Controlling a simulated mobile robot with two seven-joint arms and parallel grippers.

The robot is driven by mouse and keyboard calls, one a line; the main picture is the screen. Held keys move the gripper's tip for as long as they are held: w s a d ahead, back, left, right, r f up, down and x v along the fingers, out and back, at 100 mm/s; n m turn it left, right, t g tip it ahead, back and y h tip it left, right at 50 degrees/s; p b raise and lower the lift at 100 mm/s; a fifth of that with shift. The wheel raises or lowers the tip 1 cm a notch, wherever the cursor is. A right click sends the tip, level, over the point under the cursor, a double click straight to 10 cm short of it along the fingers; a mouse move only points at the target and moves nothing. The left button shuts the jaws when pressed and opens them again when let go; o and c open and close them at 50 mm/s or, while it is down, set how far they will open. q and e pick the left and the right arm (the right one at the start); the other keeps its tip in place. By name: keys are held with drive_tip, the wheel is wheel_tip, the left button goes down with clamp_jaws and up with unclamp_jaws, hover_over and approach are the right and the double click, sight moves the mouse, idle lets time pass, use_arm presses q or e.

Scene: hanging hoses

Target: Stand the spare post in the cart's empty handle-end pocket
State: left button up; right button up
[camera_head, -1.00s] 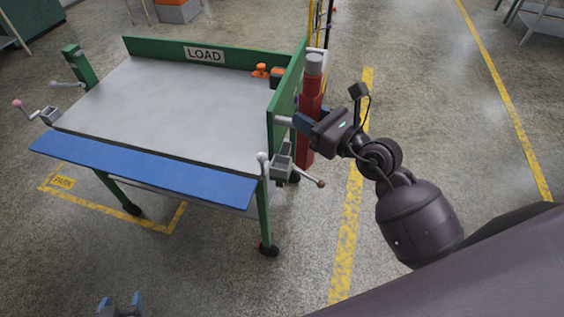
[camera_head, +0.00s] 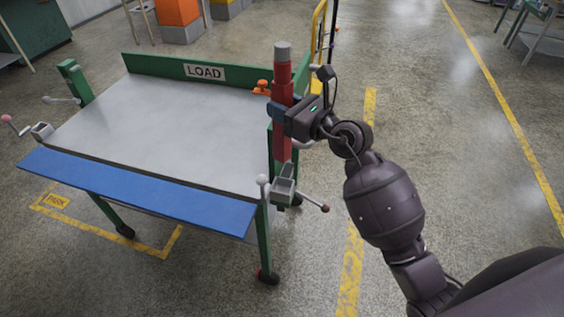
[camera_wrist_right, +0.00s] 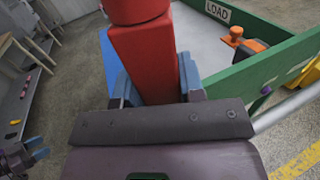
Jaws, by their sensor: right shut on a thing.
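The spare post (camera_head: 283,120) is red with a grey top and stands roughly upright in my right gripper (camera_head: 283,112). The gripper's blue fingers are shut around its middle; the wrist view also shows the post (camera_wrist_right: 145,60) between them. The post's lower end appears just above or behind the grey pocket (camera_head: 283,190) at the cart's near right corner; I cannot tell whether they touch. This pocket has a lever with a dark red knob. The cart (camera_head: 150,115) has a grey deck. My left gripper (camera_wrist_right: 37,150) shows small at the wrist view's left edge, fingers apart.
A green panel marked LOAD (camera_head: 205,72) closes the cart's far side. An orange object (camera_head: 262,87) sits near the far right corner. A blue flap (camera_head: 130,190) runs along the front. Another grey pocket (camera_head: 42,131) is at the near left corner. Floor right of the cart is clear.

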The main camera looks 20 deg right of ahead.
drive_tip(key=b, duration=0.2)
hover_over(288, 157)
drive_tip(key=x, duration=0.2)
wheel_tip(288, 157, down, 8)
drive_tip(key=shift+s+r, duration=0.15)
drive_tip(key=shift+r, duration=0.05)
drive_tip(key=shift+f, duration=0.5)
drive_tip(key=shift+f+b, duration=0.25)
drive_tip(key=shift+b, duration=0.1)
wheel_tip(288, 157, down, 5)
drive_tip(key=shift+b, duration=1.1)
drive_tip(key=shift+f, duration=0.2)
drive_tip(key=shift+r, duration=0.15)
